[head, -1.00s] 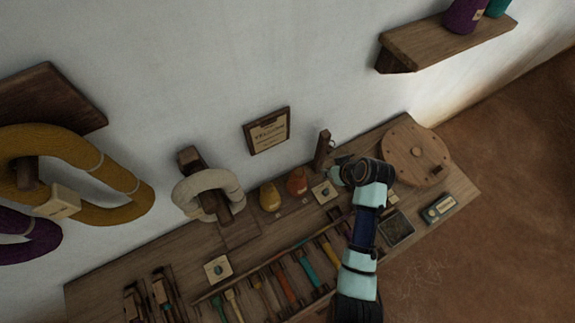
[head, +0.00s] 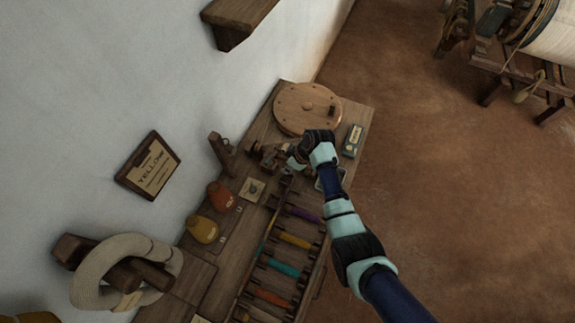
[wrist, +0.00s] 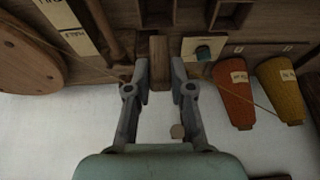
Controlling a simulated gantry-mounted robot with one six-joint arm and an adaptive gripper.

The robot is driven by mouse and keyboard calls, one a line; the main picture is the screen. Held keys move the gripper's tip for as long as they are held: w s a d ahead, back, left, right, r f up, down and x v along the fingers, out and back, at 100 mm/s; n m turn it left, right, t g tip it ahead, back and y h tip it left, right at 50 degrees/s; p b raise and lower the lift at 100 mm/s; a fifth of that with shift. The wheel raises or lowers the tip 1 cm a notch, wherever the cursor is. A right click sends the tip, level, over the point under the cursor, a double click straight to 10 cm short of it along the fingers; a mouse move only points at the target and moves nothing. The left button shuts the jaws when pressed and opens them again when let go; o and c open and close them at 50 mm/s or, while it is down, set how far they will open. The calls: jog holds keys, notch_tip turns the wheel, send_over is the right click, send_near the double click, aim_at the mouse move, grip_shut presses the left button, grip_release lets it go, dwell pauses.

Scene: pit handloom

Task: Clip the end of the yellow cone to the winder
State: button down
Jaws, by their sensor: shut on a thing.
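The yellow cone (head: 202,229) stands on the bench beside the orange cone (head: 221,196). The yellow cone also shows at the right of the wrist view (wrist: 283,92), with a thin thread running past it. My gripper (head: 290,163) is low over the bench, right of the cones. In the wrist view its fingers (wrist: 160,75) are closed on a small upright wooden piece (wrist: 158,62). Pieces of thin thread show on both sides; I cannot tell where they end. A small wooden device (head: 268,153), perhaps the winder, is just left of my gripper, partly hidden.
A round wooden disc with pegs (head: 307,108) lies at the bench's far end. A wooden post (head: 222,154) stands near the wall. A rack of coloured bobbins (head: 284,262) lies in front. A sign reading YELLOW (head: 150,166) hangs on the wall. Open floor lies to the right.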

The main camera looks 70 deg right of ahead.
notch_tip(320, 180, down, 7)
jog(key=b, duration=0.5)
jog(key=shift+r, duration=0.1)
jog(key=c, duration=0.6)
grip_release()
notch_tip(320, 180, up, 8)
jog(key=p, duration=0.8)
jog(key=shift+r, duration=0.15)
